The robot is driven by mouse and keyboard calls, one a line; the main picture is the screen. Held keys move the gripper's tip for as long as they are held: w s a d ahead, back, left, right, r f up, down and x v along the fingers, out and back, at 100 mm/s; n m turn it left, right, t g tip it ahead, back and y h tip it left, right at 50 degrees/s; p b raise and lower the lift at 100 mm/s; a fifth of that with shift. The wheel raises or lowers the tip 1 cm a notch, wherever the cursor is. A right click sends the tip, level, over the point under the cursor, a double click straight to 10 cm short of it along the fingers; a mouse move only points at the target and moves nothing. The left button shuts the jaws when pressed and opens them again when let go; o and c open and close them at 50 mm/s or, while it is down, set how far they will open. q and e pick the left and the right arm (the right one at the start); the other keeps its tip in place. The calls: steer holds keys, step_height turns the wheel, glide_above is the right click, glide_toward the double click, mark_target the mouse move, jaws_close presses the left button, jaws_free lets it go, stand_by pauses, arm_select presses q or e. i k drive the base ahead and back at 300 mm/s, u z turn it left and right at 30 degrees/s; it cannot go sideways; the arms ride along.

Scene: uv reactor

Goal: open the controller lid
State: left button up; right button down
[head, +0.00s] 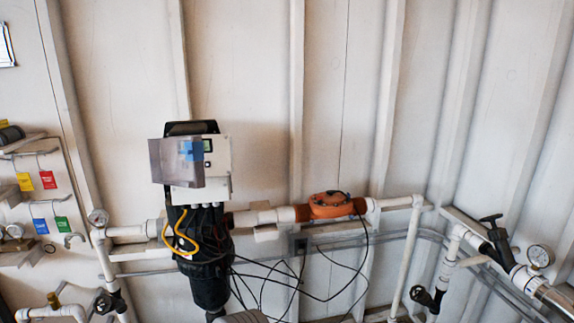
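The controller (217,160) is a white box on the wall at left of centre, with a small dark display near its upper right. Its smoky see-through lid (165,163) stands out from the box front and reaches past its left edge, so it looks swung at least partly open. A blue patch (192,150) shows at the lid's upper right; I cannot tell whether it is on the lid or behind it. Neither of my grippers can be made out in the head view.
A black vessel (208,270) with yellow and black cables hangs below the controller. White pipes (130,231) run to both sides, with an orange fitting (330,205) at right. Coloured tags (48,180) hang at far left. A pressure gauge (539,256) is at far right. The wall above is clear.

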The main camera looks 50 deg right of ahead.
mark_target(199, 167)
steer(key=z, duration=1.35)
steer(key=i, duration=0.2)
steer(key=u, duration=0.05)
